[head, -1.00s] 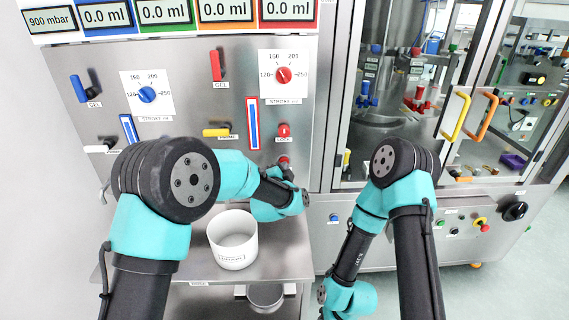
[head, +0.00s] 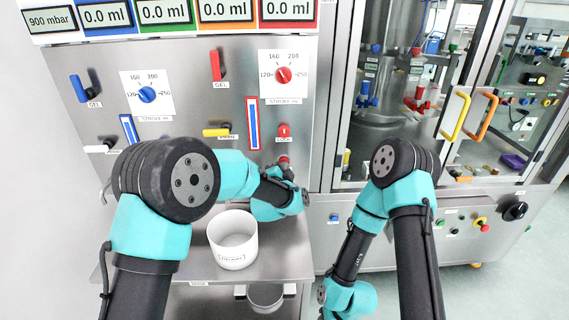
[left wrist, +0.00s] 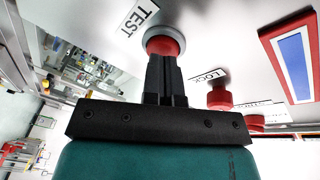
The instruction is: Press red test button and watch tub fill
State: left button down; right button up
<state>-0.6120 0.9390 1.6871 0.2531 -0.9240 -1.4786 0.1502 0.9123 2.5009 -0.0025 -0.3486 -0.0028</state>
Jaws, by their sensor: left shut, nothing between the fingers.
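The red test button (left wrist: 165,46) sits in a pale collar beside a TEST label in the left wrist view. In the head view the red button (head: 284,160) shows on the steel panel, just above my left gripper (head: 284,168). My left gripper (left wrist: 165,62) is shut and empty, its fingertips at the button's face. They cover part of it, and I cannot tell how far it is pressed. The white tub (head: 233,257) stands upright on the steel shelf below; its visible inside looks empty. My right gripper is out of view.
The red LOCK knob (left wrist: 219,97) is close to the right of my fingers. Displays above read 900 mbar (head: 50,19) and 0.0 ml. Levers and dials fill the panel. A glass-fronted cabinet (head: 395,120) stands to the right.

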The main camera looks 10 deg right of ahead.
pick_arm(q)
jog(key=shift+w+d, duration=0.1)
jog(key=shift+w, duration=0.45)
dwell(0.6)
jog(key=shift+s, duration=0.15)
jog(key=v, duration=0.3)
jog(key=d+v, duration=0.1)
jog(key=v, duration=0.1)
jog(key=shift+s, duration=0.35)
dwell(0.4)
dwell(0.5)
